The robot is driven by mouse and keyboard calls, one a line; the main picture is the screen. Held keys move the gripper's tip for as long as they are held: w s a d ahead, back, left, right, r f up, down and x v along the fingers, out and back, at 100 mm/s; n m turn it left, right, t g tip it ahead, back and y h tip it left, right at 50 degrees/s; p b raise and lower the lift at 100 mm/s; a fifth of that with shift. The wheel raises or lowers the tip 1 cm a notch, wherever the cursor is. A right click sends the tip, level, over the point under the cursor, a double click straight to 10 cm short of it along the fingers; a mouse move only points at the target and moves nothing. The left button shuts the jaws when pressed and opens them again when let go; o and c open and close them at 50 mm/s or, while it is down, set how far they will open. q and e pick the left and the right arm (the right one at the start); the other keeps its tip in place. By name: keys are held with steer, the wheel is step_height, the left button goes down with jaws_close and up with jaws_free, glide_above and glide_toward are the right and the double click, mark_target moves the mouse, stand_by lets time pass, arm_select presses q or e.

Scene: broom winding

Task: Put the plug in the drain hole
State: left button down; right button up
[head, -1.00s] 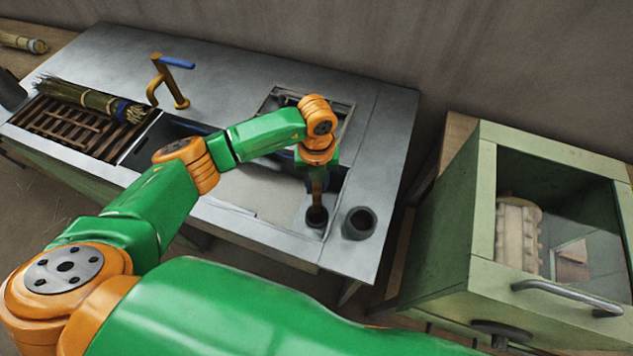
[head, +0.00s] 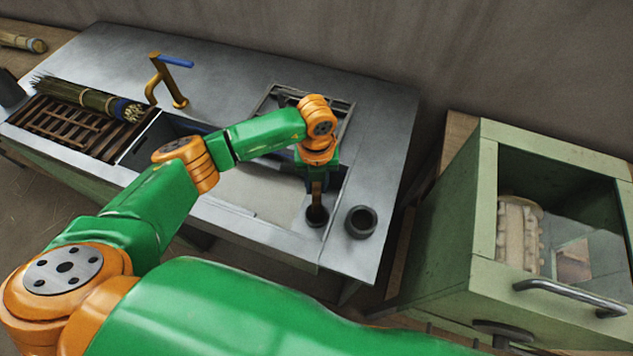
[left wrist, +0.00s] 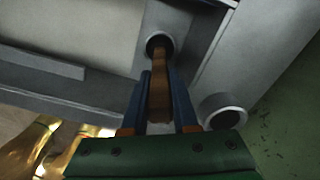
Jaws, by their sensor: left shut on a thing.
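The plug (head: 317,197) is a long brown wooden piece. It also shows in the left wrist view (left wrist: 160,80), held between two blue fingers. My left gripper (head: 314,178) is shut on it over the sink's right end. The plug's far end reaches the dark round drain hole (head: 317,216) in the picture, and the hole's rim shows around that end in the left wrist view (left wrist: 153,38). I cannot tell how deep the end goes into the hole. My right gripper is not in view.
A dark grey round cup or ring (head: 361,222) stands on the metal counter (head: 225,60) just right of the hole. A brass tap (head: 165,82) and a bundled broom (head: 90,98) over a wooden rack are at left. A green cabinet (head: 480,225) stands at right.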

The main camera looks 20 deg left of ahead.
arm_select(q)
steer(key=shift+f+b, duration=0.3)
steer(key=shift+f, duration=0.1)
steer(key=c, duration=1)
jaws_free()
steer(key=shift+o, duration=0.2)
steer(key=shift+r, duration=0.1)
step_height(320, 180, up, 11)
steer(key=p, duration=0.9)
steer(key=shift+w+r, duration=0.1)
steer(key=shift+f, duration=0.2)
